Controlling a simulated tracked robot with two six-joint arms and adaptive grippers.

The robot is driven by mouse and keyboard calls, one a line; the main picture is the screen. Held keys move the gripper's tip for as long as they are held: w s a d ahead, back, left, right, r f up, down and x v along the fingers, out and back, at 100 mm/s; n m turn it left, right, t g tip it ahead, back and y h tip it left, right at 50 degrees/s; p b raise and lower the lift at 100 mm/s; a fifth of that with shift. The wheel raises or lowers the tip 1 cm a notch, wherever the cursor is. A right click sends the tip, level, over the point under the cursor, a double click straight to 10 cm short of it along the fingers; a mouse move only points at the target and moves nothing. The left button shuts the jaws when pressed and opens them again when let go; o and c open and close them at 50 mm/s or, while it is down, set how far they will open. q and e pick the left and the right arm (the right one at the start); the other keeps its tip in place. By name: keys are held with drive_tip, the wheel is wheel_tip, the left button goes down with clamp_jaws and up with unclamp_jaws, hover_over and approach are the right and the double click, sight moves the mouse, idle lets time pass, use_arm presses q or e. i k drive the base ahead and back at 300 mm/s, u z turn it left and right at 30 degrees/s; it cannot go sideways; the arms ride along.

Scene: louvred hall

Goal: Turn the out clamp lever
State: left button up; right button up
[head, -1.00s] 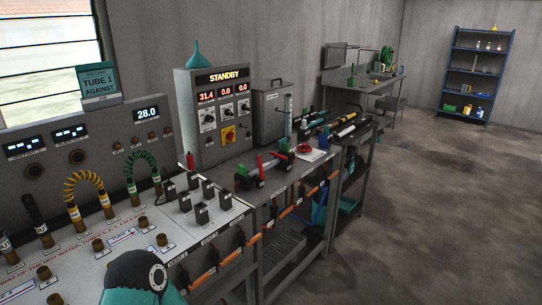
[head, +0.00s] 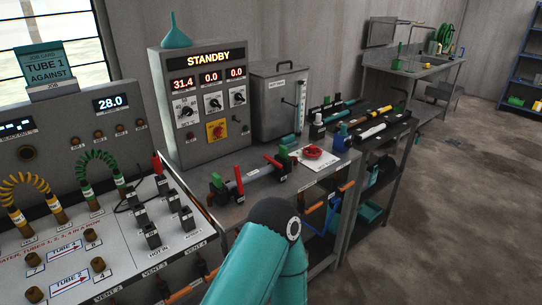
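Two clamp-like fixtures sit on the grey bench in front of the control box. The left fixture has a green part (head: 216,181) and an upright red lever (head: 239,181). The right fixture has a green part (head: 283,151) and a red lever (head: 274,162) lying slanted. Their labels are too small to read, so I cannot tell which lever is the out clamp's. A teal arm link of mine rises from the bottom centre, in front of the bench edge. Neither gripper is in view.
The control box (head: 205,115) reads STANDBY. A grey lidded tank (head: 275,105) stands beside it. A red round item (head: 313,152) lies on a white sheet (head: 318,162). At left is a panel with yellow (head: 22,187) and green (head: 97,160) hoses. Open floor lies right.

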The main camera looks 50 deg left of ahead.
sight(238, 175)
drive_tip(key=u, duration=0.35)
drive_tip(key=i, duration=1)
drive_tip(key=u, duration=0.75)
drive_tip(key=k, duration=0.8)
drive_tip(key=u, duration=0.25)
drive_tip(key=i, duration=0.85)
drive_tip(key=z, duration=0.1)
